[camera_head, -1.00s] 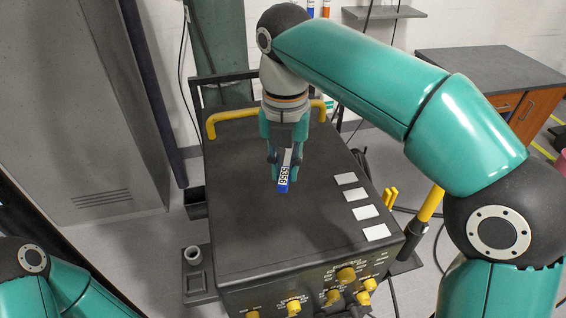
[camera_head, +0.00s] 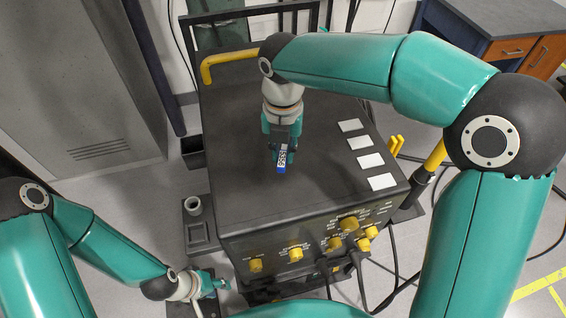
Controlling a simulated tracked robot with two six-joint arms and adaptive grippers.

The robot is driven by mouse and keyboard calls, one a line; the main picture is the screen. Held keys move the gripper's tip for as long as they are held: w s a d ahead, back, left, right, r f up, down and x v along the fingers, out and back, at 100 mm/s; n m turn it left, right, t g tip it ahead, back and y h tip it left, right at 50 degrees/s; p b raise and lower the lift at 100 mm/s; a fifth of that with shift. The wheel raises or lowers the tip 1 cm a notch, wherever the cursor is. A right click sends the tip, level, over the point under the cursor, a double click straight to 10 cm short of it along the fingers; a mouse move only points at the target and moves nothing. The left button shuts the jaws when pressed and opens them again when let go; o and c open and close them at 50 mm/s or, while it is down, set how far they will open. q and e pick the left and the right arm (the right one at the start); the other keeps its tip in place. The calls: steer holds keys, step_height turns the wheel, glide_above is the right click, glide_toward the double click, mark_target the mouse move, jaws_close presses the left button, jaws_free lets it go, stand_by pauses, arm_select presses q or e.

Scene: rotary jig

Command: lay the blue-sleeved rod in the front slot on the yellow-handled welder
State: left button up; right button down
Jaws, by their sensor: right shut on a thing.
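The welder (camera_head: 240,165) is a big dark box with a yellow handle (camera_head: 222,66) at its far end and yellow knobs on its front. My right gripper (camera_head: 281,152) is over the middle of its top, pointing down, shut on the blue-sleeved rod (camera_head: 282,160). The rod shows a blue end and a white label with dark digits; the rest is hidden by the fingers. I cannot tell whether it touches the top. I cannot make out the front slot. My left gripper (camera_head: 222,284) is low, left of the welder's front; its fingers are too small to read.
Several white plates (camera_head: 370,161) lie in a row along the welder's right side. A short open tube (camera_head: 193,204) stands at its left. Cables hang from the front. A grey cabinet (camera_head: 90,90) fills the left, and a dark-topped bench (camera_head: 490,20) stands back right.

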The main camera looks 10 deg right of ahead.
steer(key=shift+f, duration=2.55)
steer(key=shift+f, duration=0.15)
steer(key=c, duration=1.1)
jaws_free()
steer(key=shift+r, duration=0.2)
